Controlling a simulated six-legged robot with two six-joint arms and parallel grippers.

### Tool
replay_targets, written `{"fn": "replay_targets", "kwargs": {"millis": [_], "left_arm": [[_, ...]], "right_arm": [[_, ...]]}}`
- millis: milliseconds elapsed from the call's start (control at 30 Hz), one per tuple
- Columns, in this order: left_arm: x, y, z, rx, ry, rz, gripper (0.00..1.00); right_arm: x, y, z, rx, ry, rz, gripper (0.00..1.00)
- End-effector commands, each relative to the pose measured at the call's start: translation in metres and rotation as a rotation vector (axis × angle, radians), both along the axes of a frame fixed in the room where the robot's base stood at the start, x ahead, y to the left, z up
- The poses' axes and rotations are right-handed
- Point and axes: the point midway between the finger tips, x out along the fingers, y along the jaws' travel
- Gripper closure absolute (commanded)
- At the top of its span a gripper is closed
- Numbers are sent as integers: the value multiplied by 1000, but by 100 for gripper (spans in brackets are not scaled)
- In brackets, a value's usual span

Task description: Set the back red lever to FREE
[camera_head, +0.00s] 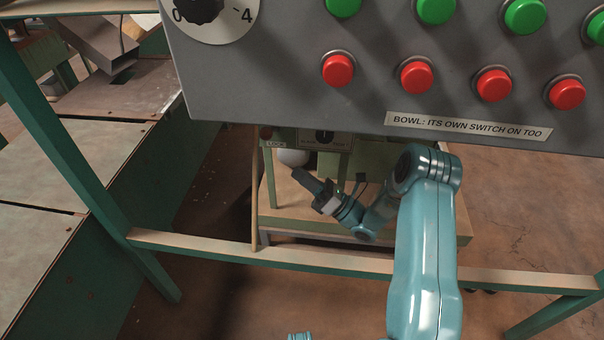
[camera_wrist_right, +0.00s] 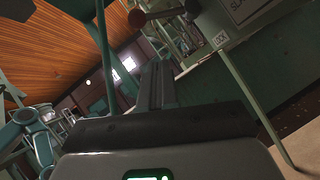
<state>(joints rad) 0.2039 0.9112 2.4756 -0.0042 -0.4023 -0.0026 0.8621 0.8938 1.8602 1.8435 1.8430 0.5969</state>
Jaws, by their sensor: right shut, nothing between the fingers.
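A small dark red knob (camera_head: 266,132) shows just under the control panel's lower edge, beside a LOCK label (camera_head: 276,144). A red round knob (camera_wrist_right: 137,18) also shows at the top of the right wrist view. I cannot tell for sure which one is the back red lever, and no FREE mark is readable. My right gripper (camera_head: 301,177) is shut and empty, below and right of the LOCK label, in front of a pale round thing (camera_head: 293,157). Its shut fingers also show in the right wrist view (camera_wrist_right: 156,84). My left gripper is not in view.
The grey control panel (camera_head: 290,105) with green and red buttons hangs across the top and hides what lies behind it. A green frame with a wooden rail (camera_head: 330,256) crosses below my right arm. A wooden-topped stand (camera_head: 290,203) is under the gripper.

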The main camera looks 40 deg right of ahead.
Motion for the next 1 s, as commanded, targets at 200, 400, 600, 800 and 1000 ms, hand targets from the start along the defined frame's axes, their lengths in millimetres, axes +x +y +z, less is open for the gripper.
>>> {"fn": "replay_targets", "kwargs": {"millis": [200, 400, 600, 800, 1000], "left_arm": [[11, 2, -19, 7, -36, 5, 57], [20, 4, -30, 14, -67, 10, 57], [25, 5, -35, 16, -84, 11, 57], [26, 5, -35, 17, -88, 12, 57], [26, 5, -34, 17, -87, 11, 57]], "right_arm": [[39, 20, 22, -3, -5, 5, 100], [62, 22, 48, -3, -5, 2, 100], [72, 17, 64, -1, -2, 2, 100], [74, 15, 68, 1, -1, 2, 100], [73, 15, 68, 2, 1, 3, 100]]}}
